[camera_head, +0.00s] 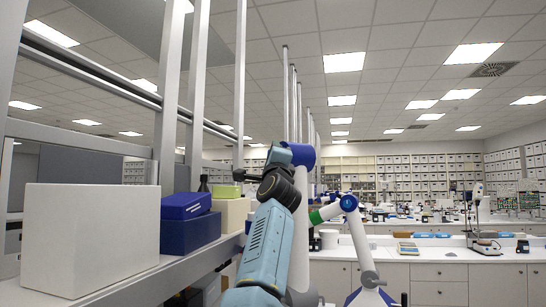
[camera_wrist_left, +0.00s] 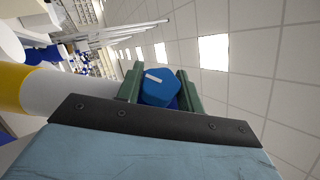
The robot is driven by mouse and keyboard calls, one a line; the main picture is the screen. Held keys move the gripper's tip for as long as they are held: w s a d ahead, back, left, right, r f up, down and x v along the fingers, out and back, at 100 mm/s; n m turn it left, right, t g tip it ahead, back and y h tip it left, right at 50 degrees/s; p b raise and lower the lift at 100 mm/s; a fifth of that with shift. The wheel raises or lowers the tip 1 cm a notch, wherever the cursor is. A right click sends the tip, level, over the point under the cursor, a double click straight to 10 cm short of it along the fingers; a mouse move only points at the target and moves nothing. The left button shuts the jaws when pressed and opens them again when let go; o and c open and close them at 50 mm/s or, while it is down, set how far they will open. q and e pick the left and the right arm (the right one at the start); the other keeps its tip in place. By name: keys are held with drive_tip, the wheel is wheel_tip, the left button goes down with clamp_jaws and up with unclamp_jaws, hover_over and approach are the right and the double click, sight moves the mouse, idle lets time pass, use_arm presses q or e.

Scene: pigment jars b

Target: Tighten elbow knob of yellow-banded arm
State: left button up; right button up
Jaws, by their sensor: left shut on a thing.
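In the left wrist view, a blue elbow knob (camera_wrist_left: 160,90) with a white mark sits between the two green fingers of my left gripper (camera_wrist_left: 160,73), which is shut on it. A pale arm with a yellow band (camera_wrist_left: 18,88) runs in from the left of that view. In the head view, my left gripper (camera_head: 285,157) is up at the blue elbow joint (camera_head: 303,155) of a white jointed arm. The knob and the yellow band are hidden there behind my gripper and arm. My right gripper is in neither view.
A second white arm with a green band (camera_head: 317,217) and blue joint (camera_head: 348,203) stands close on the right. A shelf at left holds a large white box (camera_head: 90,235) and blue boxes (camera_head: 187,232). Upright posts rise behind them. The air to the upper right is free.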

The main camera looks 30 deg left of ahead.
use_arm(q)
drive_tip(key=shift+m+t+h, duration=0.4)
drive_tip(key=shift+m+t, duration=1.3)
drive_tip(key=shift+t, duration=0.1)
drive_tip(key=o, duration=1)
drive_tip(key=shift+s+d, duration=0.1)
drive_tip(key=shift+s+d+f+b, duration=0.25)
drive_tip(key=shift+f+b, duration=0.2)
drive_tip(key=shift+b, duration=0.05)
drive_tip(key=shift+b+v, duration=0.7)
drive_tip(key=shift+v, duration=0.25)
drive_tip(key=p+v, duration=0.2)
drive_tip(key=v, duration=0.8)
drive_tip(key=shift+s, duration=0.25)
